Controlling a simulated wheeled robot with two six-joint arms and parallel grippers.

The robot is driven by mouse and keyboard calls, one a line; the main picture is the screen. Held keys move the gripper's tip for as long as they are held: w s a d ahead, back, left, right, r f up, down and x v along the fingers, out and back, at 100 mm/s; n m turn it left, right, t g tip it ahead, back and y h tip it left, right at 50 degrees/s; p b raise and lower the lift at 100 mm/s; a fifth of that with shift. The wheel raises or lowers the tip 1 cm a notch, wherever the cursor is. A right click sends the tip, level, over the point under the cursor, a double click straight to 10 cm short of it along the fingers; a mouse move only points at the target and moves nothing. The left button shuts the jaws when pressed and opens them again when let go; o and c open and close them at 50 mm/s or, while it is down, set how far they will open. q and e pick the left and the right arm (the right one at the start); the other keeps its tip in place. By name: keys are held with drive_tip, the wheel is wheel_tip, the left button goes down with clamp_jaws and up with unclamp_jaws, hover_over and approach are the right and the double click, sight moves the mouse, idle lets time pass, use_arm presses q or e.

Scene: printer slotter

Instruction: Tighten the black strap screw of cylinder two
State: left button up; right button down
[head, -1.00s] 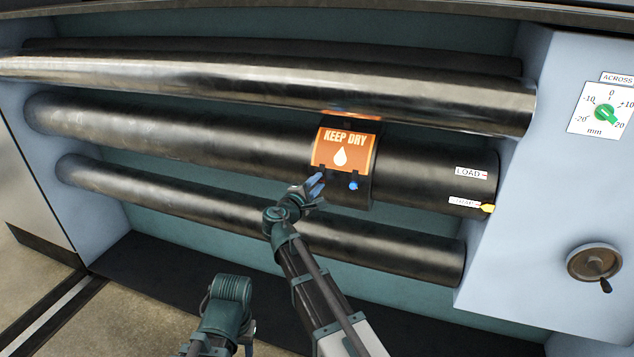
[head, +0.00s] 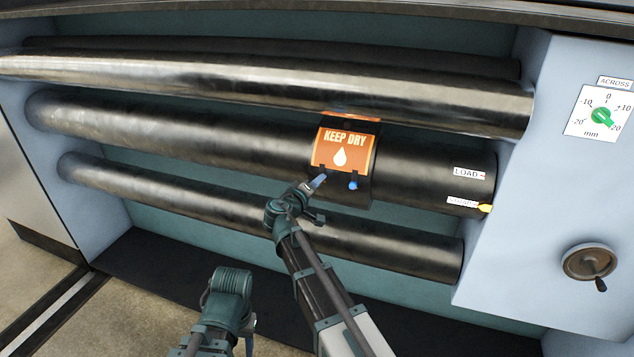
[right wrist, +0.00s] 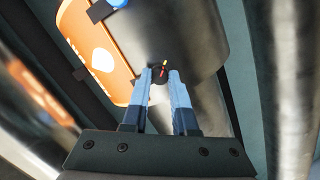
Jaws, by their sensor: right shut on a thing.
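A black strap with an orange KEEP DRY plate (head: 342,150) is around a long dark cylinder (head: 200,130), the one below the large shiny roller. A blue-headed screw (head: 353,184) sits at the plate's lower right; part of it also shows at the top of the right wrist view (right wrist: 118,3). My right gripper (head: 319,182) is at the strap's lower left edge. In the right wrist view, its blue fingers are shut on a small black screw (right wrist: 160,74) with red and yellow marks. The fingertips partly hide it.
The large shiny roller (head: 250,85) runs above the strapped cylinder and a thinner roller (head: 200,192) below it. At right, the blue-grey side panel (head: 540,200) carries a green dial (head: 601,117) and a handwheel (head: 590,263). LOAD (head: 467,172) is printed near the cylinder's right end.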

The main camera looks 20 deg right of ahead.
use_arm(q)
drive_tip(key=shift+r, duration=0.1)
use_arm(e)
drive_tip(key=shift+s+m, duration=0.1)
drive_tip(key=shift+m, duration=0.5)
drive_tip(key=c, duration=0.7)
unclamp_jaws()
